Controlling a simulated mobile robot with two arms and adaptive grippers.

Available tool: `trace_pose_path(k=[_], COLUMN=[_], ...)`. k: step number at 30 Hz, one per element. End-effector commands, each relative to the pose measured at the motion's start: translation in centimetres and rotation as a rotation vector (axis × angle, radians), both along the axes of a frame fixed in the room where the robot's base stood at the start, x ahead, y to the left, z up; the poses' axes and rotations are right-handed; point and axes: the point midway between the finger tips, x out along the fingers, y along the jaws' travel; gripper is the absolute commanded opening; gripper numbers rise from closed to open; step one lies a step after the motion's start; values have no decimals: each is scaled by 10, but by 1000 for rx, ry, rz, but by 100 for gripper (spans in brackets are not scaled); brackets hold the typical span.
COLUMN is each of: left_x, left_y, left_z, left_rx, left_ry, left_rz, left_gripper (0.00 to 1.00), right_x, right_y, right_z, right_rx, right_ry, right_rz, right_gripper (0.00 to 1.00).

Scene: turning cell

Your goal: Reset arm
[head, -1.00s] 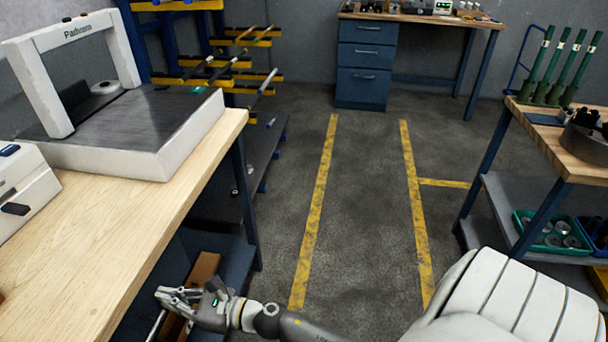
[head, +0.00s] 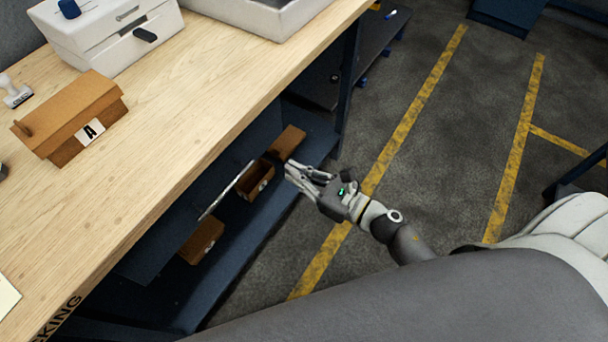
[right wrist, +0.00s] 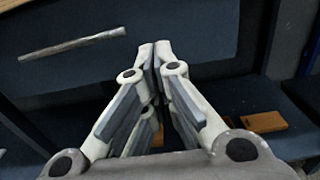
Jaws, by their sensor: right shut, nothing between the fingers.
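My right gripper (head: 290,170) is beside the workbench, low in front of the shelf under it. Its fingers are together and hold nothing; in the right wrist view the fingertips (right wrist: 155,48) meet. A silver bar handle (head: 226,190) on a dark blue panel is to the left of the gripper in the head view. The handle also shows in the right wrist view (right wrist: 72,44), ahead and to the left, apart from the fingers. My left gripper is in neither current view.
Open brown bins (head: 203,240) sit on the blue lower shelf (head: 240,250).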

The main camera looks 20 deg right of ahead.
Motion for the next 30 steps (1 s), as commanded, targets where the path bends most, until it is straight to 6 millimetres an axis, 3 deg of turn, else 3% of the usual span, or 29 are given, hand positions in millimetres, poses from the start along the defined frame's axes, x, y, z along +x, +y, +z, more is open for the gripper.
trace_pose_path(k=[6, 13, 17, 20, 23, 26, 30], left_x=[0, 0, 0, 0, 0, 0, 1], left_y=[0, 0, 0, 0, 0, 0, -1], left_z=[0, 0, 4, 8, 14, 19, 26], left_rx=[0, 0, 0, 0, 0, 0, 0], left_ry=[0, 0, 0, 0, 0, 0, 0], left_rz=[0, 0, 0, 0, 0, 0, 0], left_gripper=[32, 32, 32, 32, 32, 32, 32], right_x=[-14, -14, -10, -7, -13, -32, -81], right_y=[-10, -12, -21, -37, -58, -76, -96], right_z=[-1, -2, -25, -68, -128, -191, -276], right_rx=[-1, 7, 120, 324, 598, 882, 1274], right_ry=[0, 9, 130, 337, 594, 828, 1096], right_rz=[-1, -4, -58, -162, -325, -517, -843], right_gripper=[0, 0, 0, 0, 0, 0, 0])
